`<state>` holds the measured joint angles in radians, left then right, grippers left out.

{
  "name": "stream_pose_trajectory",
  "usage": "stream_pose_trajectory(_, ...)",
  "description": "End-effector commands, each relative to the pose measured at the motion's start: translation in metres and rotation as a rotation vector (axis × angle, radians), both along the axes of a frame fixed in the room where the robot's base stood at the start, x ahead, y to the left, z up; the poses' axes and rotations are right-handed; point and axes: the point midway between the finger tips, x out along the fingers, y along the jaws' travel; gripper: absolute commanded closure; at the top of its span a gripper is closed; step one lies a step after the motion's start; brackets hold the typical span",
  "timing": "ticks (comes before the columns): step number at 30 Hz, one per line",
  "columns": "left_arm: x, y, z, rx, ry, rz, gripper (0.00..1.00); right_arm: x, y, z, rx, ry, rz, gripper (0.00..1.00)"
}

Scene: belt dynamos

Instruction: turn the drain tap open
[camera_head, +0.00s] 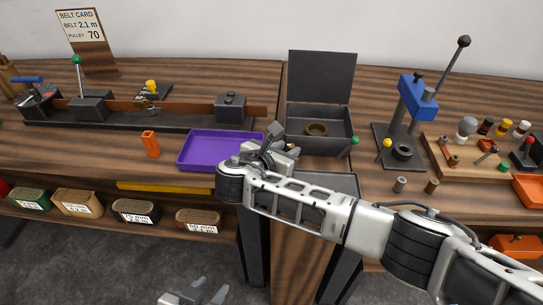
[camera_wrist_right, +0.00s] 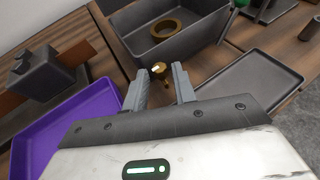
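The drain tap (camera_wrist_right: 160,70) is a small brass piece with a pale mark on top, at the near side of a dark open box (camera_wrist_right: 193,50) in the right wrist view. My right gripper (camera_wrist_right: 160,76) is open, its two fingers apart on either side of the tap; I cannot tell whether they touch it. In the head view my right gripper (camera_head: 280,143) is at the box's near left corner and hides the tap. The box (camera_head: 318,143) has a raised lid and a brass ring (camera_head: 317,129) inside. My left gripper (camera_head: 210,288) is open and empty, low over the floor.
A purple tray (camera_head: 205,150) lies left of my right gripper, and a flat grey tray (camera_head: 335,181) lies in front of the box. An orange piece (camera_head: 150,143) stands further left. A blue lever press (camera_head: 415,100) stands to the right.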

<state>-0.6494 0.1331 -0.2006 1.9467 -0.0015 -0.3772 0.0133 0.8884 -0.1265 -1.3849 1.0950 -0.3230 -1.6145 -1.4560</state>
Motion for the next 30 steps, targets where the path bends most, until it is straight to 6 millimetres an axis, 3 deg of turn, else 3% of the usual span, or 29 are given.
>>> stream_pose_trajectory(19, 0.000, 0.001, 0.000, 0.001, 0.001, -0.001, 0.60, -0.112, 0.057, 0.052, 0.004, 0.004, 0.004, 0.73)
stream_pose_trajectory(30, 0.000, 0.002, 0.002, 0.003, -0.001, 0.000, 0.60, -0.127, 0.064, 0.059, 0.000, 0.000, -0.001, 0.73)
